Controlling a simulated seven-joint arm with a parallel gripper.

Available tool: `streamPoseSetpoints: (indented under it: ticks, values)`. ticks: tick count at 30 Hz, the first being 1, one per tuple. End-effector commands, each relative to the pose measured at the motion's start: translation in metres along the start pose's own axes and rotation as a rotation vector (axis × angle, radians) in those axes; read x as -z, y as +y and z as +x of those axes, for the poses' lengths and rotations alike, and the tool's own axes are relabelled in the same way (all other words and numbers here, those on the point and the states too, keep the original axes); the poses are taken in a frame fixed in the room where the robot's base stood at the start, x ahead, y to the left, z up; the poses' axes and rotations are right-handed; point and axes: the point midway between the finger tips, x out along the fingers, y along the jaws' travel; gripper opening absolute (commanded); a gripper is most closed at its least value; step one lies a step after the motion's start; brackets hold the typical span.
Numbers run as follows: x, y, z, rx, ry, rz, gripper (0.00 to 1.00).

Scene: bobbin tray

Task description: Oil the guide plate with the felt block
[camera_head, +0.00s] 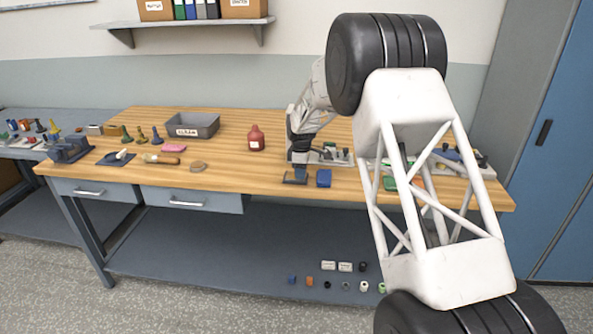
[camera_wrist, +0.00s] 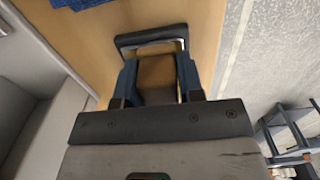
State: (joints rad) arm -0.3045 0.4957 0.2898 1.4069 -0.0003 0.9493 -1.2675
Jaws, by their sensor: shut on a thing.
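My gripper (camera_head: 296,172) points down near the front edge of the wooden table, right of the table's middle. In the wrist view its two fingers (camera_wrist: 157,80) are shut on a brown block, likely the felt block (camera_wrist: 156,70). A flat dark plate, likely the guide plate (camera_head: 294,180), lies right under my gripper; in the wrist view its dark rim with a pale inner edge (camera_wrist: 150,38) shows just beyond the block. The block's underside is hidden, so I cannot tell whether it touches the plate.
A blue folded item (camera_head: 323,178) lies close to the right of my gripper. A red bottle (camera_head: 256,138) stands behind and left. A grey bin (camera_head: 212,125), a pink item (camera_head: 174,148) and a grey disc (camera_head: 198,166) are further left.

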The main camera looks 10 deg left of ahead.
Motion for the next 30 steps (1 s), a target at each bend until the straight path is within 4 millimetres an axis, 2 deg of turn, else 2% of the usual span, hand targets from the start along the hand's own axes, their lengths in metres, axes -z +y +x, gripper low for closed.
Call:
streamPoseSetpoints:
  ticks: [15,27,30]
  values:
    - [0.045,0.001,0.000,-0.001,0.000,0.000,0.13]
    - [0.066,0.001,-0.001,-0.001,0.000,0.000,0.13]
    - [0.058,0.001,0.002,0.000,0.000,0.001,0.13]
